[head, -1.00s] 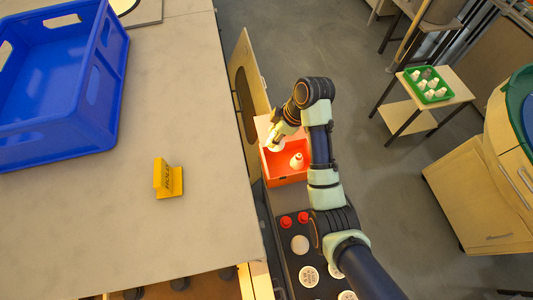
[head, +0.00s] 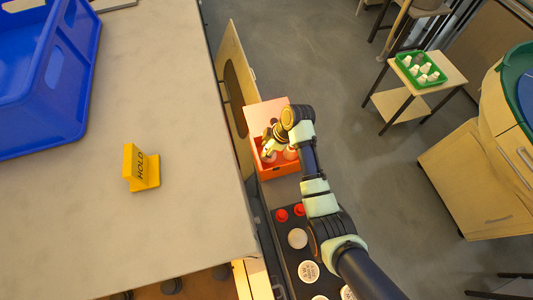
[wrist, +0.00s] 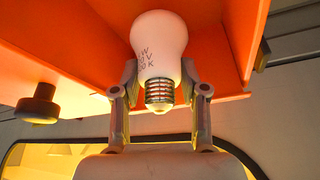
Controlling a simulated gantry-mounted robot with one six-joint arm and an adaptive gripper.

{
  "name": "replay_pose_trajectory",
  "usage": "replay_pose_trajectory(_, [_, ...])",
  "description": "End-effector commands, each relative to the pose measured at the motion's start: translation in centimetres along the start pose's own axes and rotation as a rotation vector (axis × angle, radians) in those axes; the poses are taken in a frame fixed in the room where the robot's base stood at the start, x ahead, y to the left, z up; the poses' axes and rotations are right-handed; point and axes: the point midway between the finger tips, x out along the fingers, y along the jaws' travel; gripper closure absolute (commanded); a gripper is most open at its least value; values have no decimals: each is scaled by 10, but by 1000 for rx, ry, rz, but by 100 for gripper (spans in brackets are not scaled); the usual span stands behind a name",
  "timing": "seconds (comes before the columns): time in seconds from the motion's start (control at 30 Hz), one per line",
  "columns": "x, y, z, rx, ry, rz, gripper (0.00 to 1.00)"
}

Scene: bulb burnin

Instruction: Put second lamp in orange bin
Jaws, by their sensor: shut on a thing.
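The orange bin (head: 279,172) stands open beside the table edge. My gripper (head: 266,150) is at the bin's opening, shut on a white lamp (head: 268,156). In the wrist view the lamp (wrist: 160,45) shows its white printed glass and ridged metal screw base between the two fingers (wrist: 160,88), with orange bin walls (wrist: 70,40) around it. Another white lamp (head: 290,153) is in the bin, to the right of the held one. I cannot tell whether the held lamp touches the bin floor.
Below the bin is a dark panel with red caps (head: 282,215) and round white discs (head: 309,271). A yellow HOLD sign (head: 141,168) and a blue crate (head: 45,75) are on the table. A green tray of white lamps (head: 421,69) sits on a side stand at right.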

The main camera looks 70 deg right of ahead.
Motion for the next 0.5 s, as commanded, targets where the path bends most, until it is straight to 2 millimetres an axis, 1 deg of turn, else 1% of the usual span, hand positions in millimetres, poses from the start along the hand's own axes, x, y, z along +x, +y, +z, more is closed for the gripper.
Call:
replay_pose_trajectory(0.03, [10,-1,5,1,-2,-4,92])
replay_pose_trajectory(0.1, [24,-1,10,1,-1,-4,92])
replay_pose_trajectory(0.2, [36,-1,15,1,-1,-2,92])
replay_pose_trajectory(0.5, [37,-1,16,1,-1,-2,92])
